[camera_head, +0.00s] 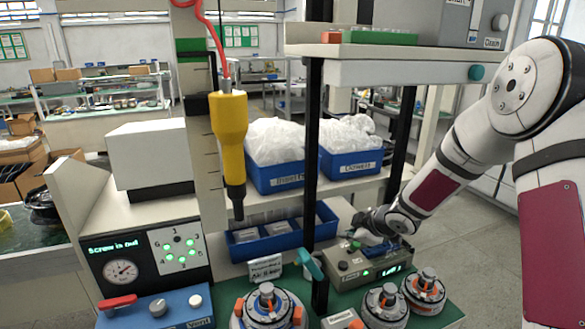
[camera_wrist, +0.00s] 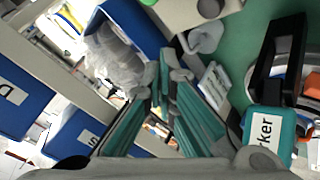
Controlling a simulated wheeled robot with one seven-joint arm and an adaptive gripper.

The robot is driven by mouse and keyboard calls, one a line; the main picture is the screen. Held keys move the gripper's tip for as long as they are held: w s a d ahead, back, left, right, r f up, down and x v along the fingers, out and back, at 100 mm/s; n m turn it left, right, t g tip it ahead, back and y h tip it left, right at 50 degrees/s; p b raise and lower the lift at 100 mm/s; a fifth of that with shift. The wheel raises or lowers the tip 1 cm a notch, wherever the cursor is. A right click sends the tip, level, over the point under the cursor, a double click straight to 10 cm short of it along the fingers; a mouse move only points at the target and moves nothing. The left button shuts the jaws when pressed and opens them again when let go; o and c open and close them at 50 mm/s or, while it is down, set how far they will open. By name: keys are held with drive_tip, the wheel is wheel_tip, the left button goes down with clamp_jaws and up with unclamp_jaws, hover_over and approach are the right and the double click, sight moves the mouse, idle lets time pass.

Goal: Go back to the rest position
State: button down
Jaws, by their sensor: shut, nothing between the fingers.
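My gripper (camera_head: 365,222) is at the right of the bench in the head view, just above a grey control box (camera_head: 345,283) with a green-lit display. Whether it touches the box is hard to tell. In the wrist view the gripper's teal-padded fingers (camera_wrist: 168,72) come together near the middle and are shut with nothing held. My white arm reaches in from the right side of the head view.
A yellow screwdriver (camera_head: 229,125) hangs over the bench left of centre. Blue bins (camera_head: 278,178) stand on the shelf behind a black post (camera_head: 312,140). Several round motor parts (camera_head: 386,305) sit on the green mat in front. A white-and-blue tester (camera_head: 165,310) is at left.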

drive_tip(key=s+d+r+m+h, duration=0.35)
drive_tip(key=s+r, duration=0.35)
drive_tip(key=r, duration=0.3)
drive_tip(key=s+d+r+m+h, duration=0.2)
drive_tip(key=s+r+m, duration=0.2)
drive_tip(key=s+r, duration=0.4)
drive_tip(key=s+a+r+m+g+y, duration=0.1)
drive_tip(key=s+a+r+m, duration=0.1)
drive_tip(key=s, duration=0.9)
drive_tip(key=s+a+r+m+g+y+b, duration=0.1)
drive_tip(key=s+a+m, duration=0.3)
drive_tip(key=s, duration=0.8)
drive_tip(key=shift+r+m+g, duration=0.3)
drive_tip(key=shift+r+m, duration=0.05)
drive_tip(key=shift+r, duration=0.45)
